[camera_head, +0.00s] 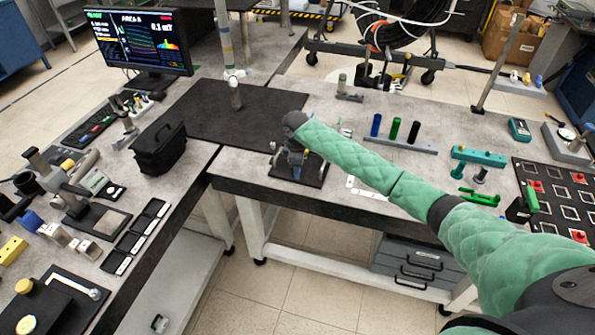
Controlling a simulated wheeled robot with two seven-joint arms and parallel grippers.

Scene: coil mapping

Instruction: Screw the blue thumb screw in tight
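My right arm in its green quilted sleeve reaches in from the right. My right gripper (293,155) points down over a small black base plate (312,176) near the front edge of the right bench. The fingers are small and dark here, so I cannot tell whether they are open or shut. A bit of blue shows at the fingers, but I cannot make out whether it is the blue thumb screw, which is otherwise not clearly seen. My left gripper is not in view.
A rack (400,144) with blue, green and black handles stands right of the gripper, behind the forearm. A black mat (215,112) and black bag (160,148) lie to the left. A monitor (143,42) stands at the back left. Blocks and fixtures crowd the left bench.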

